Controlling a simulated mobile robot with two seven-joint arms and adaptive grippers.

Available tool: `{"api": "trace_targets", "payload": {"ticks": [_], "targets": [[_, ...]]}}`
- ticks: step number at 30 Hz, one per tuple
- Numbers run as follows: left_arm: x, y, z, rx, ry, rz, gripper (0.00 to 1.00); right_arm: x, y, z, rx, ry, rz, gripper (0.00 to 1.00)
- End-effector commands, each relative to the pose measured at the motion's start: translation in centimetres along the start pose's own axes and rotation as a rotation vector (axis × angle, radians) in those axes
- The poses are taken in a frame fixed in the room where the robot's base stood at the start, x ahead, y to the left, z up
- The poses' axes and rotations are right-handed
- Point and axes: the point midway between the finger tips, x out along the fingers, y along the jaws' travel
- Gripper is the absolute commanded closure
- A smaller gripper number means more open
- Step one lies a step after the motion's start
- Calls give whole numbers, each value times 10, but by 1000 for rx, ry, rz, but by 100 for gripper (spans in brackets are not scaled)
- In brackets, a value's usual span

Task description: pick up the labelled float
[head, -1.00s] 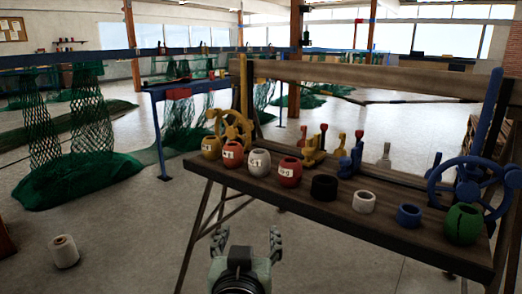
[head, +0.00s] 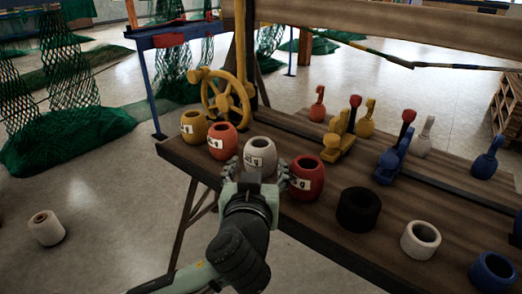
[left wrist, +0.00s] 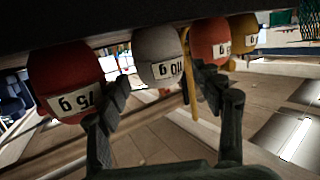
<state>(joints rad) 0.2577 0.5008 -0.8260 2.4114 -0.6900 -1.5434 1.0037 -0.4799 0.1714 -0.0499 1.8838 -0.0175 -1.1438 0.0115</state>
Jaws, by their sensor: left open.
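Several round floats with white labels stand in a row on the wooden bench: a yellow float (head: 193,128), a red float (head: 222,141), a white float (head: 260,155) and another red float (head: 306,178). My left gripper (head: 256,171) is open at the front of the white float, with one finger toward each side of it. In the left wrist view, the open fingers (left wrist: 162,88) point at the white float (left wrist: 158,52), and the near red float (left wrist: 65,82) is close to one finger. Whether a finger touches a float, I cannot tell.
The bench (head: 310,225) also holds unlabelled black (head: 358,210), white (head: 420,240) and blue (head: 493,272) rings. A yellow handwheel (head: 226,98) and several coloured levers stand behind. A spool (head: 46,228) sits on the floor at left.

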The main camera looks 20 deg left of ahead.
Motion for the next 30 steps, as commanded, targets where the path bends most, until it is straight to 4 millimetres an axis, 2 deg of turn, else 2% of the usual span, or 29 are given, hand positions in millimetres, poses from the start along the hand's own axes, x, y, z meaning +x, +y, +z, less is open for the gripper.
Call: {"api": "trace_targets", "payload": {"ticks": [7,12,16,22,23,30], "targets": [[31,-1,-2,3,3,-4,34,7,-2,12,-1,-18,-6,45],[56,1,0,1,3,-2,34,18,-3,8,1,-9,-10,45],[65,1,2,0,1,-1,34,21,-4,10,2,-11,-12,45],[66,1,2,-1,0,0,34,22,-5,10,2,-11,-13,45],[66,1,2,-1,0,0,35,22,-5,10,2,-11,-13,45],[66,1,2,-1,0,0,65,21,-5,11,2,-12,-13,45]]}}
